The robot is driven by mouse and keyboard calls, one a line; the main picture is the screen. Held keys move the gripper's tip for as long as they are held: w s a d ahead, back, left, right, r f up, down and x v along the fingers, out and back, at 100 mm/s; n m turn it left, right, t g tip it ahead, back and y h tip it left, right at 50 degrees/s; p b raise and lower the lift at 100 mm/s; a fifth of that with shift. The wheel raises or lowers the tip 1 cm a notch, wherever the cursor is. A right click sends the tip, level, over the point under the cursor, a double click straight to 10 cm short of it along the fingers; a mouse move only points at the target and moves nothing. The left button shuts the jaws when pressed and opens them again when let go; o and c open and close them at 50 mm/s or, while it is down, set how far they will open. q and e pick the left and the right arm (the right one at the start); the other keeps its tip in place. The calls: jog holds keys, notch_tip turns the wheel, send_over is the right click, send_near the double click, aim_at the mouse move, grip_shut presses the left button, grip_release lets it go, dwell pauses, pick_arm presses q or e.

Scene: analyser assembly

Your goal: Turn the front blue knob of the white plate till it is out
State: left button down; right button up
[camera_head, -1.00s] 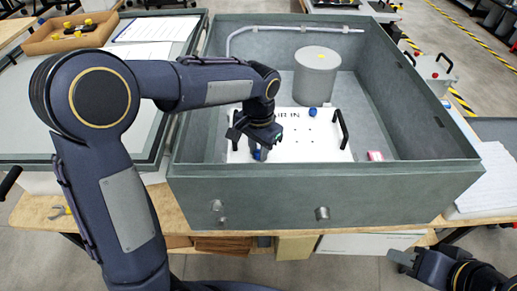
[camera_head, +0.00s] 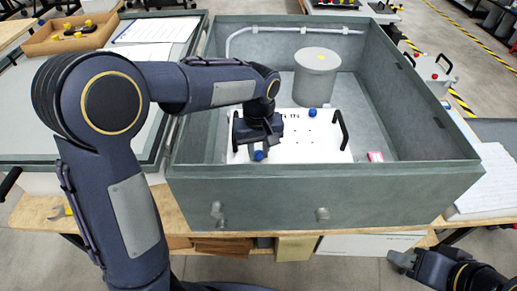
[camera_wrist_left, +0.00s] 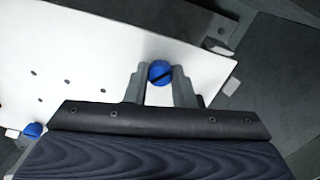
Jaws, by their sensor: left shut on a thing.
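The white plate (camera_head: 310,146) lies inside the grey open box, toward its front wall. The front blue knob (camera_head: 259,156) is at the plate's front left. My left gripper (camera_head: 263,150) is above it, pointing down. In the left wrist view the front blue knob (camera_wrist_left: 161,71), with a dark slot across its top, sits between the two fingertips, and the gripper (camera_wrist_left: 160,80) is shut on it. I cannot tell how far the knob stands out of the plate. My right gripper (camera_head: 402,261) is low at the right, outside the box; its fingers are unclear.
Another blue knob (camera_head: 313,112) is on the plate's back part. A black handle (camera_head: 341,130) stands at the plate's right. A grey cylinder (camera_head: 317,75) stands behind the plate. The box's front wall (camera_head: 270,199) rises close in front of my left gripper.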

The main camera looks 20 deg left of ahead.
pick_arm(q)
jog(key=n, duration=0.3)
jog(key=n+p, duration=0.1)
jog(key=n, duration=0.2)
jog(key=shift+s+f, duration=0.15)
jog(key=shift+f, duration=0.05)
jog(key=n, duration=0.4)
jog(key=shift+p, duration=0.4)
jog(key=n+p, duration=0.1)
jog(key=n, duration=0.1)
jog(key=shift+n, duration=0.4)
jog(key=n+p, duration=0.1)
jog(key=n, duration=0.2)
jog(key=shift+r+n+p, duration=0.1)
jog(key=shift+n+p, duration=0.2)
jog(key=shift+p, duration=0.05)
jog(key=n+p, duration=0.2)
jog(key=n, duration=0.2)
jog(key=shift+p, duration=0.35)
jog(key=n+p, duration=0.1)
jog(key=n, duration=0.1)
jog(key=shift+n, duration=1.5)
